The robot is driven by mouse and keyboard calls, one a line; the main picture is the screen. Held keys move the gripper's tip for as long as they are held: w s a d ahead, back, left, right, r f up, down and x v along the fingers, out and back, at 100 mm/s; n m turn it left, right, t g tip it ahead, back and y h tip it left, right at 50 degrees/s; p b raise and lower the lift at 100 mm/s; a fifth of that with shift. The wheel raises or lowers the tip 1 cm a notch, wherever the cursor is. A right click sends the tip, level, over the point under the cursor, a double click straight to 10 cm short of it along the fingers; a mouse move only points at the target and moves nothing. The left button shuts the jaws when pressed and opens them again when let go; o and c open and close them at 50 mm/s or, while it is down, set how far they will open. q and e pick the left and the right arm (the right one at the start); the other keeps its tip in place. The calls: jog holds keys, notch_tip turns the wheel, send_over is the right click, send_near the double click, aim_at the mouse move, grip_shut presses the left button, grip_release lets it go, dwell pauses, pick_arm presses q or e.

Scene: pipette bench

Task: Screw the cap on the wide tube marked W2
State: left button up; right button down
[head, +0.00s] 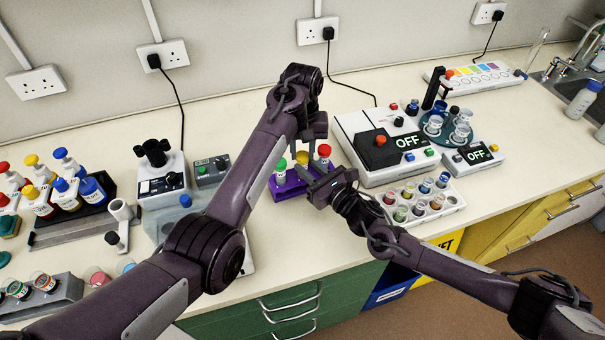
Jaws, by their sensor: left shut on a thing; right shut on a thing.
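A small purple rack (289,190) stands mid-bench and holds wide tubes with a green cap (281,165), a yellow cap (302,157) and a red cap (324,150). My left gripper (313,138) points down over the rack, close above the yellow and red caps. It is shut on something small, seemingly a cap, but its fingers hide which. My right gripper (309,176) reaches in from the right, low at the front of the rack. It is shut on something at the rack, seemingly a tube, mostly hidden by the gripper. The W2 mark is not readable.
Behind and right stands a grey device (350,126) reading OFF. A white rack of small coloured tubes (447,206) lies close right of my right gripper. Bench room in front of the purple rack is clear.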

pick_arm(q)
jog(key=o, duration=1.1)
notch_tip(320, 180, up, 4)
jog(key=shift+f, duration=0.25)
jog(key=shift+r, duration=0.55)
jog(key=shift+c, duration=0.3)
notch_tip(320, 180, up, 4)
jog(key=n, duration=0.3)
jog(key=shift+f, duration=0.25)
